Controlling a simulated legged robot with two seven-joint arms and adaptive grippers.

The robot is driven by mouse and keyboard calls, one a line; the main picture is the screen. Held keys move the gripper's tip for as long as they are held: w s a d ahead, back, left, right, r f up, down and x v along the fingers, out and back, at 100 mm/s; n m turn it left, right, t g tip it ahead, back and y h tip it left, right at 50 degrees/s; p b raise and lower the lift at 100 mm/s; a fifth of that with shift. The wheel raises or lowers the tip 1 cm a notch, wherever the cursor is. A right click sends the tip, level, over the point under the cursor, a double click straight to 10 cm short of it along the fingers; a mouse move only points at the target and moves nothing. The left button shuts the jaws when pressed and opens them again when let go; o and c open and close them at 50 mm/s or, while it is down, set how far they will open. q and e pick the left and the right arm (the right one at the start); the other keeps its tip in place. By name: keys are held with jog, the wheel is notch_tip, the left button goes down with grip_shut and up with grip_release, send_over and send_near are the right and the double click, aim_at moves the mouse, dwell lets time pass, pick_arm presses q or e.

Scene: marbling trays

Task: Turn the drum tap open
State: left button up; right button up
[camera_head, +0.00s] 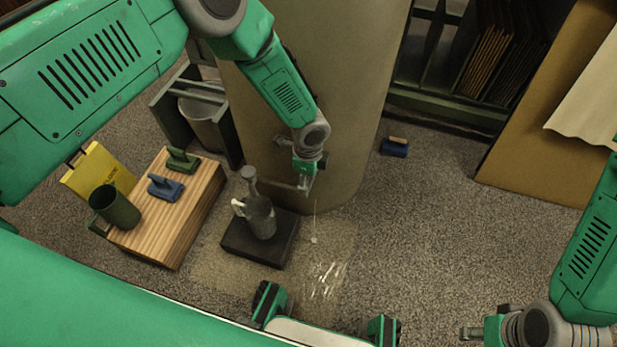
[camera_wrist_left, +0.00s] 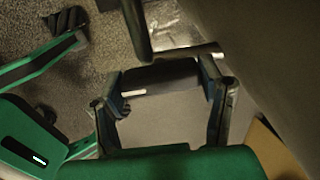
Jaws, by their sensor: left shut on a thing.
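The large beige drum (camera_head: 318,85) stands at the back centre, with the grey tap (camera_head: 249,178) low on its front. My left gripper (camera_head: 306,182) is at the drum's lower front, shut on the tap's handle, which is mostly hidden by the fingers. In the left wrist view the gripper (camera_wrist_left: 165,85) straddles a dark part, with a grey bar (camera_wrist_left: 190,51) across near its tips. A grey jug (camera_head: 262,218) with a pale handle stands upright below the tap. My right gripper (camera_head: 473,333) is at the lower right, away from the drum; its jaw opening is unclear.
The jug stands on a dark block (camera_head: 240,245). A wooden block (camera_head: 150,235) at left carries a green cup (camera_head: 115,208) and small blue and green tools. A blue roller-like thing (camera_head: 395,148) lies on the floor.

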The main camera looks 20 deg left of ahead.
pick_arm(q)
jog(key=shift+w+a, duration=0.1)
dwell(0.5)
jog(key=o, duration=1.2)
jog(key=shift+c, duration=0.2)
